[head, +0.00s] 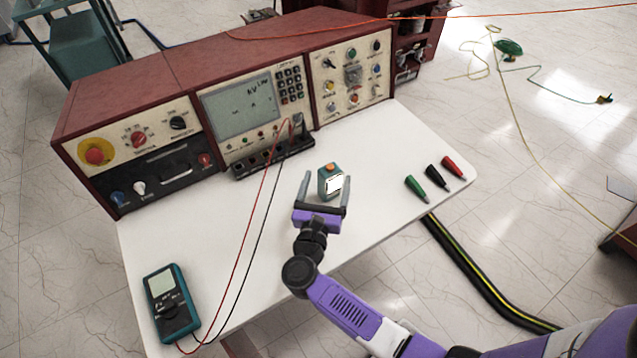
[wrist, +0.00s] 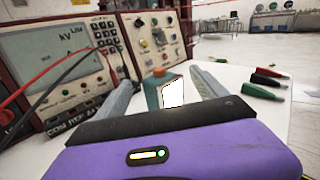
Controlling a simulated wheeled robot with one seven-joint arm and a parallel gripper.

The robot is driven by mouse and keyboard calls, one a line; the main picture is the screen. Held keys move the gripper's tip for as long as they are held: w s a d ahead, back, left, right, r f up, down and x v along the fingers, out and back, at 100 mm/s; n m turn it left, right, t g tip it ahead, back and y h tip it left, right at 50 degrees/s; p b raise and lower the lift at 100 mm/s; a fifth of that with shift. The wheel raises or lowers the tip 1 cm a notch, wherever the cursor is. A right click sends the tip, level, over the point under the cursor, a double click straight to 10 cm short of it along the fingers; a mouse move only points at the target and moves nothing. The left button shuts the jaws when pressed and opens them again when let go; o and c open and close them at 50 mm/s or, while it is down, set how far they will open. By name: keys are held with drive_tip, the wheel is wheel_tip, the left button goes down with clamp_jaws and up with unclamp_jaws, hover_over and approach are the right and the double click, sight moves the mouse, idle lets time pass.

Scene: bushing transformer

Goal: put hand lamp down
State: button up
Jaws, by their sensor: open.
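The hand lamp (head: 329,181) is a small teal block with an orange top and a bright white face. It stands upright on the white table (head: 385,150), in front of the control console. My gripper (head: 324,188) is open, with one finger on each side of the lamp. In the wrist view the lamp (wrist: 166,89) shows between the two spread fingers (wrist: 166,90), with a visible gap to them. The lower part of the lamp is partly hidden by the gripper body in the wrist view.
The red console (head: 240,80) stands along the table's back. Green, black and red probes (head: 438,176) lie at the right. A teal multimeter (head: 171,303) lies at the front left, with red and black leads (head: 262,190) running to the console. Table between lamp and probes is clear.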

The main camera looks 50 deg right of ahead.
sight(330, 165)
drive_tip(key=shift+s+d+r+m, duration=0.1)
drive_tip(key=shift+s+m, duration=0.1)
drive_tip(key=shift+m, duration=0.3)
drive_tip(key=shift+w+d+r, duration=0.1)
drive_tip(key=shift+w+d, duration=0.15)
drive_tip(key=shift+d, duration=0.15)
drive_tip(key=p+x, duration=0.1)
drive_tip(key=x, duration=0.2)
drive_tip(key=p+x, duration=0.1)
drive_tip(key=x, duration=0.2)
drive_tip(key=shift+w+a, duration=0.2)
drive_tip(key=shift+w+d+f+p, duration=0.2)
drive_tip(key=shift+w+d+p, duration=0.1)
drive_tip(key=shift+d, duration=0.15)
clamp_jaws()
